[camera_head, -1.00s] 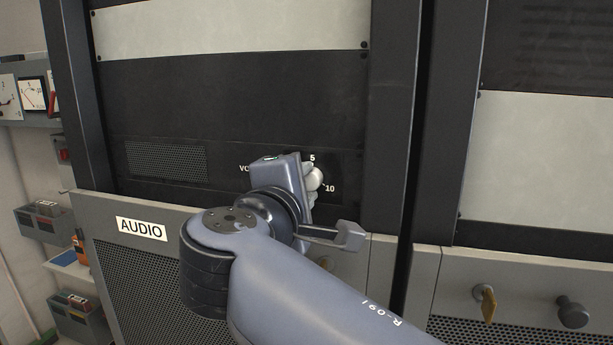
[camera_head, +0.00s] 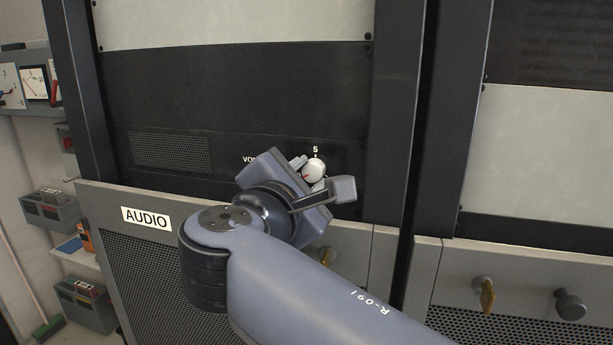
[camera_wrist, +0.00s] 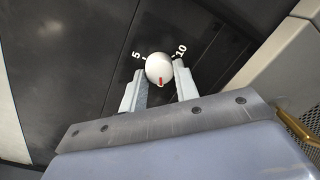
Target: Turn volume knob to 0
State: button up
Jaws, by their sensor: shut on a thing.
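The white round volume knob (camera_head: 314,168) sits on the black panel below the "5" mark. It also shows in the wrist view (camera_wrist: 158,65). Its red pointer line faces the lower left in the head view and down toward my palm in the wrist view. My gripper (camera_head: 309,174) is shut on the knob, tilted, with one finger on each side; both fingers show in the wrist view (camera_wrist: 158,86). The "5" and "10" marks show in the wrist view. No "0" mark is visible, and the "VOLUME" label is partly covered by my gripper.
The "AUDIO" panel (camera_head: 147,218) juts out below the knob panel. A brass key (camera_head: 486,293) and a dark knob (camera_head: 571,305) stick out from the right rack. A dark rack post (camera_head: 396,110) stands right of the knob.

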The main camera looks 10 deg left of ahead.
jog(key=shift+f, duration=0.1)
jog(key=o, duration=1)
jog(key=shift+c, duration=0.2)
jog(key=shift+s, duration=0.1)
jog(key=s+a+b, duration=0.1)
jog(key=s+b, duration=0.2)
jog(key=s, duration=0.7)
jog(key=shift+s+r, duration=0.3)
jog(key=shift+a, duration=0.1)
jog(key=w+p, duration=0.1)
jog(key=w, duration=0.2)
jog(key=w+p, duration=0.1)
jog(key=w, duration=0.3)
jog(key=w+d+p, duration=0.1)
jog(key=w, duration=0.2)
jog(key=shift+w+d+f, duration=0.1)
jog(key=shift+w+f, duration=0.15)
jog(key=shift+w, duration=0.15)
